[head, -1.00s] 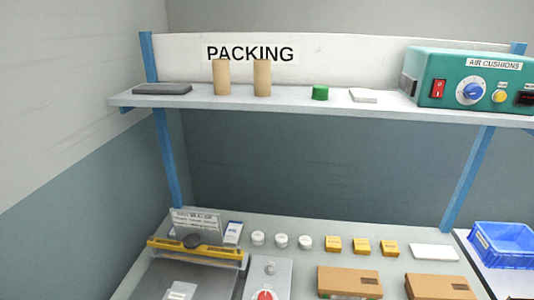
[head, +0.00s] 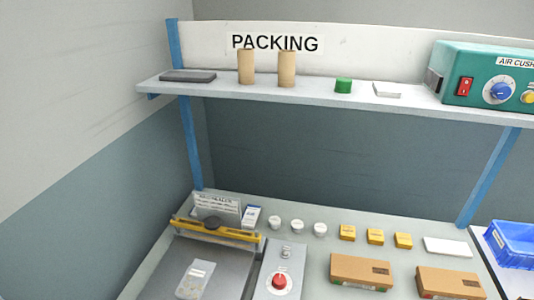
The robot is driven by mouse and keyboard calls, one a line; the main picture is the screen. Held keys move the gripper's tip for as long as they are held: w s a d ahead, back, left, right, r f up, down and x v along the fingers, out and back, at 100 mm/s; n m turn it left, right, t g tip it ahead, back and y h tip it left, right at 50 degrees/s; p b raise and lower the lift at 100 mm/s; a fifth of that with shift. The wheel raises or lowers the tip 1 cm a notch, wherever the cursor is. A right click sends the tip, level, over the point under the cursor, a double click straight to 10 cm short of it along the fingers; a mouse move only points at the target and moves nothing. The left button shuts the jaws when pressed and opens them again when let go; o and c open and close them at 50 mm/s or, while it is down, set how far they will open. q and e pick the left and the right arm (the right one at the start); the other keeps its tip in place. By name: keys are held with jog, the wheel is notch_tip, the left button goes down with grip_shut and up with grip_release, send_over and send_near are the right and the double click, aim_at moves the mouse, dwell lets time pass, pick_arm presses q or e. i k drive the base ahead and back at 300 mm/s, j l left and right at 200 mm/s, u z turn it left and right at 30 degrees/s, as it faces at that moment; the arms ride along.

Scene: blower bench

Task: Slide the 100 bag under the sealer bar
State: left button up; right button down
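In the head view, the sealer stands at the lower left of the bench, with a yellow sealer bar (head: 218,231) that has a dark round knob on it. A grey plate (head: 225,262) lies in front of the bar. A pale, clear bag (head: 195,279) with a white label lies on that plate, apart from the bar and nearer to me. The number on its label is too small to read. Neither of my grippers shows.
A grey control box (head: 279,272) with a red knob stands right of the plate. Several white jars, yellow boxes and two brown cartons (head: 361,270) stand further right, near a blue crate (head: 512,243). A shelf (head: 310,92) spans above the bench.

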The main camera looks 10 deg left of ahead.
aim_at(192, 286)
jog(key=u, duration=1)
